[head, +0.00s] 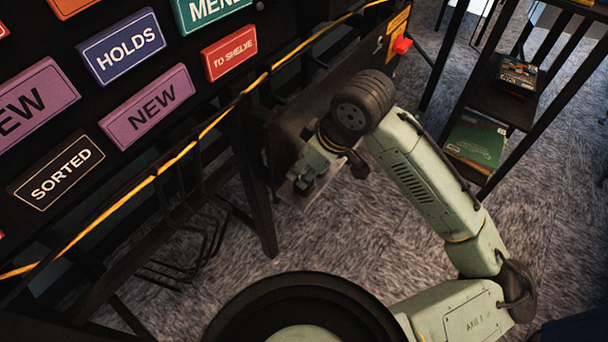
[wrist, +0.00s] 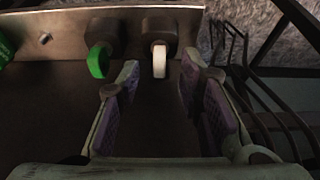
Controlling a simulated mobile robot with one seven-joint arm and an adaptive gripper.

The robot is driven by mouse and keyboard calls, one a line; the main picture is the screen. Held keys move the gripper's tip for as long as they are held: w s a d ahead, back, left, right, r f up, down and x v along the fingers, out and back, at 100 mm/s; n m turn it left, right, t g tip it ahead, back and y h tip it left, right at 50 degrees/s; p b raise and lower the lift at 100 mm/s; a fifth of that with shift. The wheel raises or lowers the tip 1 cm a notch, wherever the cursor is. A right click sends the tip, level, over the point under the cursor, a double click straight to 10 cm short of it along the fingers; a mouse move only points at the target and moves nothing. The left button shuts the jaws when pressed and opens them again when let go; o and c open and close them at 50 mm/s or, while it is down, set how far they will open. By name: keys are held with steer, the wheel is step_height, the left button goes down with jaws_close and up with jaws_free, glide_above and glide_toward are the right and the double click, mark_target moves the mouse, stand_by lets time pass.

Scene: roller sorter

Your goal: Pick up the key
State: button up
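No key can be made out with certainty. In the wrist view, a small shiny piece (wrist: 45,38) sits on the brownish panel at the upper left; I cannot tell whether it is the key. My gripper (wrist: 160,82) is open, its purple-padded fingers apart with nothing held between them. A white disc-like part (wrist: 160,60) on a dark round mount shows between and just beyond the fingertips. A similar green part (wrist: 98,62) is left of the left finger. In the head view my gripper (head: 303,184) is low beside the dark panel (head: 292,112), its fingertips partly hidden.
The sorter front carries signs such as a blue HOLDS sign (head: 124,46). A dark shelf with a green book (head: 477,141) stands right. Carpet (head: 370,230) lies open between.

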steer(key=shift+w+a+f, duration=0.1)
steer(key=shift+f, duration=0.3)
steer(key=shift+c, duration=0.2)
jaws_close()
